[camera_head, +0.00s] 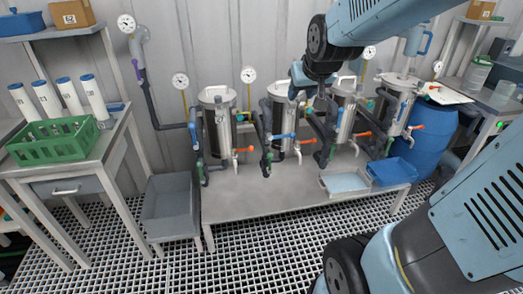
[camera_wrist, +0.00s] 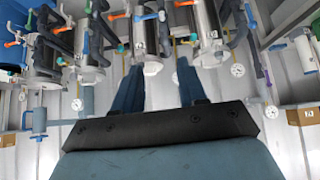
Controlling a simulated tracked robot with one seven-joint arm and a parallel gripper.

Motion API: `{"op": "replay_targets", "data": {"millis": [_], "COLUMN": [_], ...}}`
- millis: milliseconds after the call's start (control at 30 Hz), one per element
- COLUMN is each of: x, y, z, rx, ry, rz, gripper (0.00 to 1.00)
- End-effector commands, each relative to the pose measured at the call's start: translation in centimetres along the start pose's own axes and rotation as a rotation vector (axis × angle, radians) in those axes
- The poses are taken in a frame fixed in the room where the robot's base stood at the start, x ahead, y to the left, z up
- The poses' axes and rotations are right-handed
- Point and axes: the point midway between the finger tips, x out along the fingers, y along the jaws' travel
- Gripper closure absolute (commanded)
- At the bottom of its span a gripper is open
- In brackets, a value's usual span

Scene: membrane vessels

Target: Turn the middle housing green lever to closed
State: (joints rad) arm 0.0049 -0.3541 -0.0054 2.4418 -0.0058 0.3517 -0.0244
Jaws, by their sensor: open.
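Several steel housings stand in a row on a bench in the head view, among them the leftmost (camera_head: 217,120), the second from left (camera_head: 283,118) and the third from left (camera_head: 346,108). Which one counts as middle is unclear. Small green levers show low on their front piping, one at the second housing (camera_head: 269,157) and one at the third (camera_head: 331,151); their settings are too small to read. A green lever (camera_wrist: 120,47) also shows in the upside-down wrist view. My gripper (camera_wrist: 160,70) is open and empty, pointing toward the housings, apart from the levers.
Blue levers (camera_head: 283,136) and orange levers (camera_head: 305,141) stick out of the piping. A pale tray (camera_head: 345,192) and a blue tray (camera_head: 394,178) sit at the bench's right. A grey bin (camera_head: 170,205) stands left; a blue barrel (camera_head: 432,140) stands right. The bench front is clear.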

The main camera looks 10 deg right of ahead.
Motion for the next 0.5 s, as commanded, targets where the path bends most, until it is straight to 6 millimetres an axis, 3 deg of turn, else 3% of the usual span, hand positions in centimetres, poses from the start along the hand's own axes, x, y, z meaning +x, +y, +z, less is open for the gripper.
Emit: {"op": "replay_targets", "data": {"millis": [33,200,500], "x": [1.8,7.0,16.4], "y": [0.0,0.0,-0.2], "z": [-0.7,-3.1,-5.7], "rx": [-0.002,-0.010,-0.021], "ry": [0.012,0.084,0.212], "rz": [0.000,0.000,-0.005], "gripper": [0.58,0.58,0.58]}}
